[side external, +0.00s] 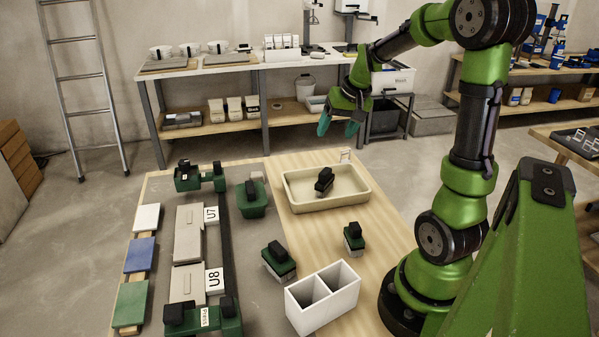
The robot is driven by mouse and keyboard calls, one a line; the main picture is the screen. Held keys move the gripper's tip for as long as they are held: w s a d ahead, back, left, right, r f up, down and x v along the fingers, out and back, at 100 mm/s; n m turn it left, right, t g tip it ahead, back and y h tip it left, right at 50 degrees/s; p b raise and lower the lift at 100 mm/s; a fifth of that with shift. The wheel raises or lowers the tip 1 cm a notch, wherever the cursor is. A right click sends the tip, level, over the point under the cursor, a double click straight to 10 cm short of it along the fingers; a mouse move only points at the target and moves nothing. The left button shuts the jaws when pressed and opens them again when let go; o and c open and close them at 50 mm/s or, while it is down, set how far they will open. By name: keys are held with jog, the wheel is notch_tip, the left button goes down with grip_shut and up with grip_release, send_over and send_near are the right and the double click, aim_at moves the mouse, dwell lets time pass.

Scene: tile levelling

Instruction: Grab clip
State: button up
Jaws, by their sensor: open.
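My gripper (338,125) is open and empty, high above the far edge of the wooden board. Its teal fingertips point down, well apart from everything on the board. I cannot tell for certain which thing is the clip. A small pale upright piece (346,155) stands at the board's far edge, below my gripper.
A white two-compartment box (322,297) stands at the front. On the left a green-ended frame (204,318) holds grey tiles (188,236) beside labels U7 and U8. White, blue (140,255) and green pads lie further left.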

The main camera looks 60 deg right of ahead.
jog(key=s+d+f, duration=0.2)
jog(key=d+f, duration=0.1)
jog(key=d, duration=0.8)
jog(key=n+h, duration=0.1)
jog(key=n, duration=0.1)
send_near(346, 151)
jog(key=shift+g, duration=0.3)
jog(key=x, duration=0.5)
jog(key=shift+w+a, duration=0.15)
jog(key=shift+a, duration=0.1)
jog(key=shift+d+x, duration=0.15)
jog(key=shift+x, duration=1.15)
jog(key=shift+d+x, duration=0.15)
jog(key=shift+x, duration=1.2)
jog(key=shift+w+r, duration=0.15)
jog(key=c, duration=1.1)
